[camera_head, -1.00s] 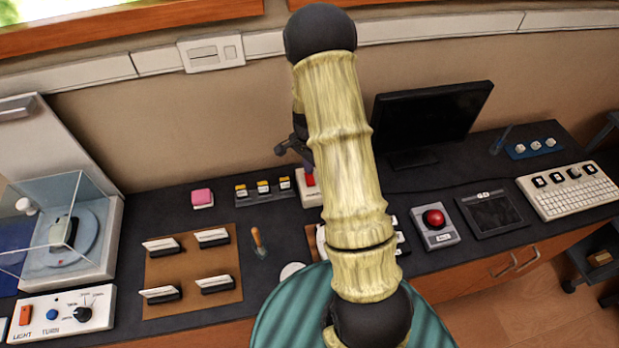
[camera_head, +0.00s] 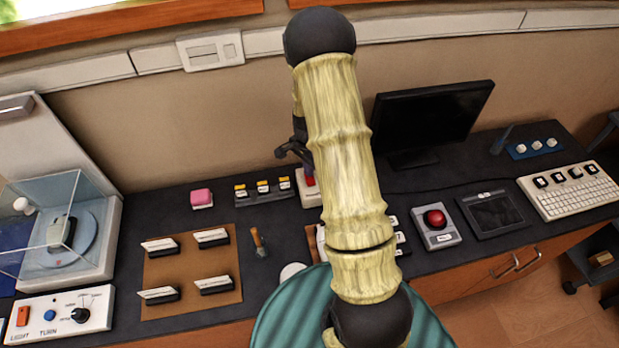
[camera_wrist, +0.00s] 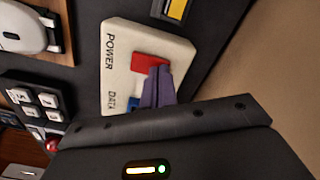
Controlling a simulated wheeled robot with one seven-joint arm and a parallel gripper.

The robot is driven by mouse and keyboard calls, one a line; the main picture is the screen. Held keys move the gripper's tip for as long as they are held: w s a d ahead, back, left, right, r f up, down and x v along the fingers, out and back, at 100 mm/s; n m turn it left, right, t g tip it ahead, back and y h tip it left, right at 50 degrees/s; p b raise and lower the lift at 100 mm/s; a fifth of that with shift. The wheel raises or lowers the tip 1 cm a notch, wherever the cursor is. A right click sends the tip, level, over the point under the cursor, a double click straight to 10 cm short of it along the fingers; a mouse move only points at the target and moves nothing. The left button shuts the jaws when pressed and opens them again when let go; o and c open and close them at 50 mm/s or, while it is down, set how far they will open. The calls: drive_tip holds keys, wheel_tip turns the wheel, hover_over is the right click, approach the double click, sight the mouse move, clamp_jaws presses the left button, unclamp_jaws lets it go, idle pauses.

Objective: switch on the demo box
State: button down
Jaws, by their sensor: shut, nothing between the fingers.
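A white box (camera_wrist: 117,75) marked POWER and DATA fills the middle of the wrist view. It has a red switch (camera_wrist: 146,62) by POWER and a blue part (camera_wrist: 133,103) by DATA, mostly hidden by my fingers. In the head view the white box (camera_head: 306,195) stands at the back of the counter, partly behind my arm. My gripper (camera_wrist: 160,72) is shut and empty, its purple-grey fingertips at the edge of the red switch; I cannot tell if they touch it. In the head view my gripper (camera_head: 307,163) is just above the box, partly hidden.
A row of yellow-marked switches (camera_head: 263,188) stands left of the box. A black monitor (camera_head: 425,120) is to the right, behind a red-button box (camera_head: 436,228). A brown board with cards (camera_head: 193,270) lies left. The wall is close behind.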

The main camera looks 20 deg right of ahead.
drive_tip(key=shift+r+p, duration=2.7)
drive_tip(key=shift+r, duration=0.75)
drive_tip(key=s+a+r+n+t, duration=0.1)
drive_tip(key=s+a+r+n, duration=0.4)
drive_tip(key=s+r+n, duration=0.2)
drive_tip(key=s+a+r+n+t, duration=0.1)
drive_tip(key=s+a+r+n, duration=0.4)
drive_tip(key=s+r+n, duration=0.2)
wheel_tip(320, 180, up, 3)
drive_tip(key=shift+s+a+f+t, duration=0.1)
drive_tip(key=shift+s+a+t, duration=0.15)
drive_tip(key=shift+s, duration=0.85)
drive_tip(key=shift+s+d, duration=0.1)
drive_tip(key=shift+s, duration=0.05)
